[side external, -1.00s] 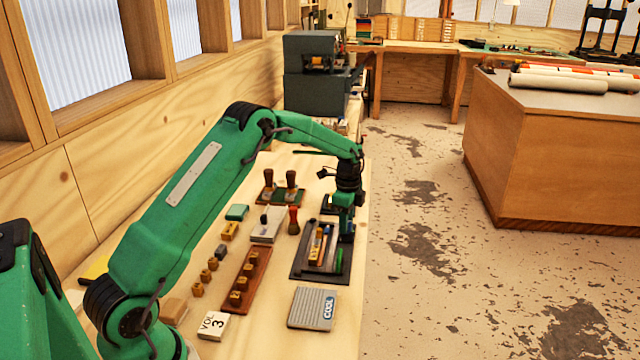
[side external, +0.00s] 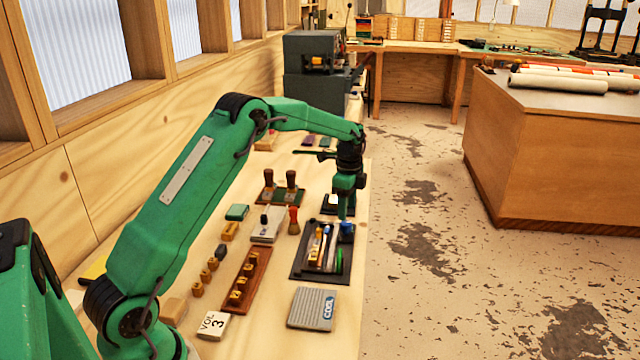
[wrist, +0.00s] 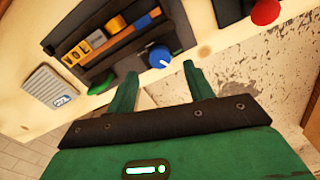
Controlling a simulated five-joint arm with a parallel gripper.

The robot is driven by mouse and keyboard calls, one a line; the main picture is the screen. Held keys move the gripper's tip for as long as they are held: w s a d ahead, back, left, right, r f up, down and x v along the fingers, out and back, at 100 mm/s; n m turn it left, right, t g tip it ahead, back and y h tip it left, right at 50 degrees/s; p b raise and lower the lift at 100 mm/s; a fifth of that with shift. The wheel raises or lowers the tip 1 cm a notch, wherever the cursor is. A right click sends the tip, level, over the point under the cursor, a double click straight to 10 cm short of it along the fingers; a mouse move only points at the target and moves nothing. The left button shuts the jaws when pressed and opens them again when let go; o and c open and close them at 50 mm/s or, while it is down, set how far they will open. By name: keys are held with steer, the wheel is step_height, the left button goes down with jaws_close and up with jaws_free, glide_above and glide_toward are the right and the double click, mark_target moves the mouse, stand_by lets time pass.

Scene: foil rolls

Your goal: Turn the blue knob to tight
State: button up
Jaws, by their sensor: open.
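The blue knob (wrist: 159,56) sits at the corner of a dark tray (wrist: 110,60), with a small pale mark on its edge. It also shows in the side view (side external: 346,228) at the tray's far right corner. My gripper (wrist: 160,73) is open, its two green fingers apart and empty between. In the wrist view the knob lies just beyond the fingertips, between their lines. In the side view my gripper (side external: 343,213) is above the knob; the exact gap is hard to tell. No readable tight label shows.
The tray holds lettered yellow blocks (wrist: 85,48) and a green piece (wrist: 101,83). A grey labelled box (side external: 312,308) lies in front. A red-handled tool (side external: 293,220) and a wooden rack (side external: 246,280) stand left. The bench edge is close on the right.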

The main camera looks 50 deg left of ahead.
mark_target(347, 223)
steer(key=shift+r, duration=1.45)
steer(key=shift+s+d+r, duration=0.1)
steer(key=shift+d+r, duration=0.1)
steer(key=shift+r, duration=0.15)
steer(key=s+d+r+n+t, duration=0.1)
steer(key=s+d+r+n, duration=0.2)
steer(key=s+d+r, duration=0.35)
steer(key=s+d+r+n+t, duration=0.2)
steer(key=s+d+r+n, duration=0.1)
steer(key=s+r, duration=0.6)
steer(key=s+d+f+n+t, duration=0.1)
steer(key=s+d+n, duration=0.1)
steer(key=s, duration=0.7)
steer(key=s+d+f+n+t, duration=0.1)
steer(key=s+d+n, duration=0.2)
steer(key=s, duration=0.6)
steer(key=shift+s+d+f+n+t, duration=0.2)
steer(key=shift+f+n+t, duration=0.1)
steer(key=shift+n, duration=0.3)
